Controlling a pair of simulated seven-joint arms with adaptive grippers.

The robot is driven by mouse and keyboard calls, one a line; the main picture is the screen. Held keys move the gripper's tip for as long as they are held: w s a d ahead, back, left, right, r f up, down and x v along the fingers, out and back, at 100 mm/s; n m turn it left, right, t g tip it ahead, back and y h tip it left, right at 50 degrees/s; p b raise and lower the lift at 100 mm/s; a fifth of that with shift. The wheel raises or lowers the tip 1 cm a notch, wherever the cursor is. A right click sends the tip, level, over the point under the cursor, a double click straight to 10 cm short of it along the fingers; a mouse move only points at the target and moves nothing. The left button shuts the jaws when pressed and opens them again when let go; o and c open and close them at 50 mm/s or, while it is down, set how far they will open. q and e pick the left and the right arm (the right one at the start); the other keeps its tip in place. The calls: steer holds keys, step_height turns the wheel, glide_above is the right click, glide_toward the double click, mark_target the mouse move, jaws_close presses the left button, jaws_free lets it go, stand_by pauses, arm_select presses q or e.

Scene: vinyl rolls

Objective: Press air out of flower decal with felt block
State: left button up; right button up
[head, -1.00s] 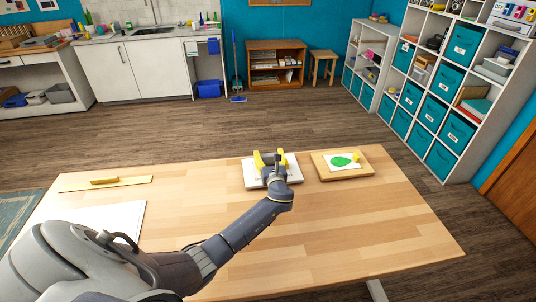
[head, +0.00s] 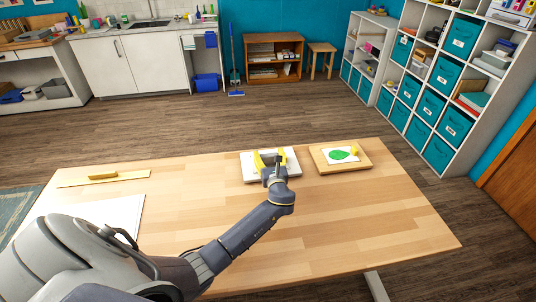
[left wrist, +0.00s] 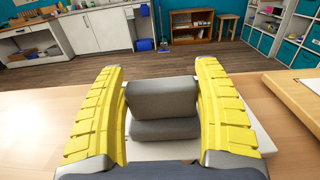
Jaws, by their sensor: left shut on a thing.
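My left gripper (head: 268,160) has yellow fingers and is over a pale board (head: 291,160) at the far middle of the table. In the left wrist view, its fingers (left wrist: 162,100) are shut on a grey felt block (left wrist: 165,100), one finger on each side. The block is low over the pale board (left wrist: 180,150); I cannot tell if it touches it. The block and gripper hide much of the board, and no flower decal can be made out there. A green decal on a white sheet (head: 340,155) lies on a wooden board to the right. My right gripper is not in view.
The wooden board (head: 322,167) also bears a small yellow thing (head: 354,150). A long yellow strip with a handle-like piece (head: 103,178) lies at the far left. A white sheet (head: 110,211) lies nearer. The table's (head: 370,225) right front is clear.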

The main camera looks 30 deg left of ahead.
arm_select(q)
steer(key=shift+f, duration=0.1)
stand_by(0.5)
steer(key=shift+x, duration=3.2)
steer(key=shift+a, duration=0.1)
steer(key=shift+v, duration=3.35)
steer(key=shift+w, duration=0.15)
steer(key=shift+x, duration=1.55)
